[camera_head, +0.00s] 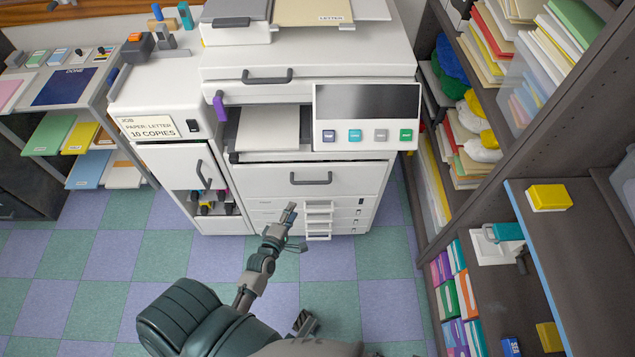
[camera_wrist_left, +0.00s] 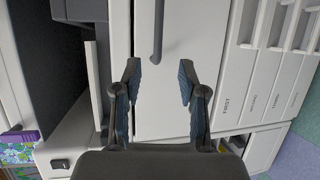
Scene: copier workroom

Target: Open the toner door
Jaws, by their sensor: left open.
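The copier (camera_head: 225,65) has a white front door (camera_head: 265,180) with a dark horizontal handle (camera_head: 311,178); it looks shut. The left cabinet door (camera_head: 172,165) has an upright dark handle (camera_head: 204,175) and looks shut, with coloured containers (camera_head: 213,203) below it. No label shows which is the toner door. My left gripper (camera_head: 290,212) is in front of the copier, below the front door's handle. In the left wrist view my left gripper (camera_wrist_left: 160,80) is open and empty, with the handle (camera_wrist_left: 158,30) beyond its fingertips, apart from them. The right gripper cannot be made out surely.
Labelled paper drawers (camera_wrist_left: 262,75) lie beside the front door, with small pulls (camera_head: 318,220). The control panel (camera_head: 366,115) juts out above. A shelf unit (camera_head: 510,165) stands close on the right, a side table (camera_head: 65,90) on the left. Checkered floor (camera_head: 215,255) is clear in front.

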